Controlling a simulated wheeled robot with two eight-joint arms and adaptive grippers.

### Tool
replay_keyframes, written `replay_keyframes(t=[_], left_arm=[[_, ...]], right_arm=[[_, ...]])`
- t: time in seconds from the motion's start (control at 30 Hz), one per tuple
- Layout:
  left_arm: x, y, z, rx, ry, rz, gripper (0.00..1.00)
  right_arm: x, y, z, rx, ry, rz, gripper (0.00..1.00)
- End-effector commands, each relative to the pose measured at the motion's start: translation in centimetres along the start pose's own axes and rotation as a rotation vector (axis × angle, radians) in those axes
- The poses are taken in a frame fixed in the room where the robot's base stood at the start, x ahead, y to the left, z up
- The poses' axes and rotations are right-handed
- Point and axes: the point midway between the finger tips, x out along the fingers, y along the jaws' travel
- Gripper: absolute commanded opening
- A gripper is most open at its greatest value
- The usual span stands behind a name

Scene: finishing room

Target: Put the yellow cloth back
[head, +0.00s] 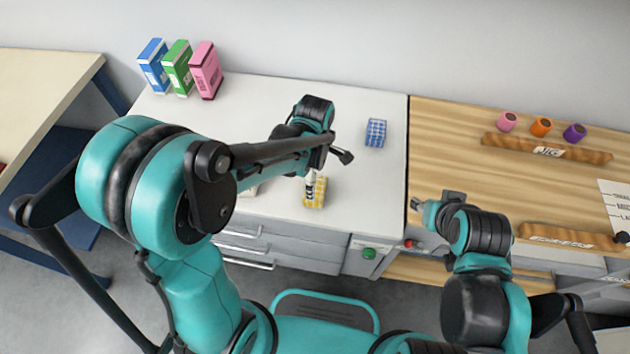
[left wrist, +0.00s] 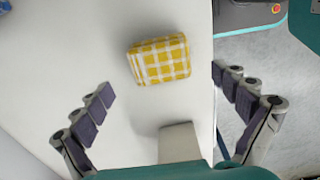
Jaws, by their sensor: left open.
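The yellow checked cloth (head: 320,196), a small folded pad, lies on the white worktop near its front edge. In the left wrist view the yellow cloth (left wrist: 160,62) is ahead of and between the spread fingers, with nothing touching it. My left gripper (left wrist: 163,84) is open and empty; in the head view its hand (head: 311,184) is over the cloth and hides part of it. A blue checked cloth (head: 376,132) lies farther back on the worktop. My right gripper (head: 416,204) is at the front of the wooden bench; its finger opening is unclear.
Blue (head: 153,65), green (head: 178,67) and pink (head: 205,70) boxes stand at the back left. A pale block (left wrist: 180,143) is near my left gripper. Wooden jigs (head: 500,142) and coloured rolls (head: 541,126) occupy the right bench. The worktop's middle back is clear.

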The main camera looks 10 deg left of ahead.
Motion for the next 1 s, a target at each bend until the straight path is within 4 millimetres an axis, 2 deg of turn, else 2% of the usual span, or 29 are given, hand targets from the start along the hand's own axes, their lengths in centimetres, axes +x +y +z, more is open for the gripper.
replay_keyframes(t=[0.03, 0.2, 0.47, 0.57, 0.8, 1.0], left_arm=[[-1.6, 0.0, 0.0, 0.0, 0.0, 0.0, 0.98], [-4.6, 0.0, 0.0, 0.0, 0.0, 0.0, 0.98], [-7.0, -0.4, -0.4, 0.054, -0.003, 0.021, 0.98], [-8.5, -1.3, -1.5, 0.199, -0.006, 0.081, 0.98], [-12.7, -5.3, -5.3, 0.806, 0.102, 0.318, 0.98], [-14.0, -8.2, -7.6, 1.255, 0.311, 0.449, 0.98]], right_arm=[[-0.7, 0.0, -0.5, 0.0, 0.0, 0.0, 0.4], [-1.5, 0.0, -1.1, 0.0, 0.0, 0.0, 0.4], [-1.9, 0.0, -1.3, 0.0, 0.0, 0.0, 0.4], [-1.8, 0.0, -1.3, 0.0, 0.0, 0.0, 0.4], [-1.8, 0.0, -1.3, 0.0, 0.0, 0.0, 0.4], [-1.8, 0.0, -1.3, 0.0, 0.0, 0.0, 0.4]])
